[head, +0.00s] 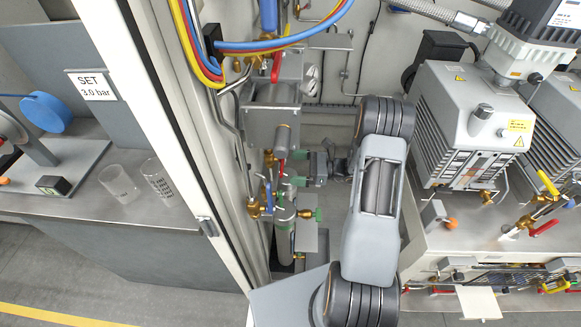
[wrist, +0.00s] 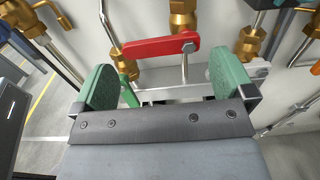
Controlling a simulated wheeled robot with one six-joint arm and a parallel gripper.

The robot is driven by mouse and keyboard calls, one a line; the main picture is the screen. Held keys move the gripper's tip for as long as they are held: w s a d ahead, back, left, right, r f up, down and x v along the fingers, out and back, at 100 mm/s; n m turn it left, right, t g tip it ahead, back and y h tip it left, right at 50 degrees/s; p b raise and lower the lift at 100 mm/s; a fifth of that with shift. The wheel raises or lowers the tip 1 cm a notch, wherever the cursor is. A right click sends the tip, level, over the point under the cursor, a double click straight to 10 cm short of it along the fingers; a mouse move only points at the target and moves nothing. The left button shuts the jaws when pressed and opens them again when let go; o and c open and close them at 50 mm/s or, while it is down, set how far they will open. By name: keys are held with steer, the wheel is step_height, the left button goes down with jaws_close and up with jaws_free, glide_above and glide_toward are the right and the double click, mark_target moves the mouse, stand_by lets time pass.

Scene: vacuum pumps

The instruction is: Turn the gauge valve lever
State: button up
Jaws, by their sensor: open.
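A red valve lever (wrist: 160,46) lies nearly level in the wrist view, just ahead of my gripper (wrist: 166,72) and across the gap between its green finger pads. The pads stand wide apart, and nothing is held. I cannot tell whether either pad touches the lever. The lever also shows small in the head view (head: 281,166), beside my gripper (head: 296,167), partly hidden by a grey cylinder. No label marks it as the gauge valve lever. Another red lever (head: 276,67) sits higher, near a round gauge (head: 312,78).
Brass fittings (wrist: 183,18) and thin steel pipes crowd the lever. A green bar (wrist: 128,92) lies close to the left pad. A blue lever (head: 268,192) and a grey-green cylinder (head: 284,235) stand below. A pump (head: 470,130) stands right of my arm; a cabinet post (head: 150,110) is left.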

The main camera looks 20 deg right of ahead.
steer(key=shift+v, duration=1.5)
steer(key=shift+f, duration=0.1)
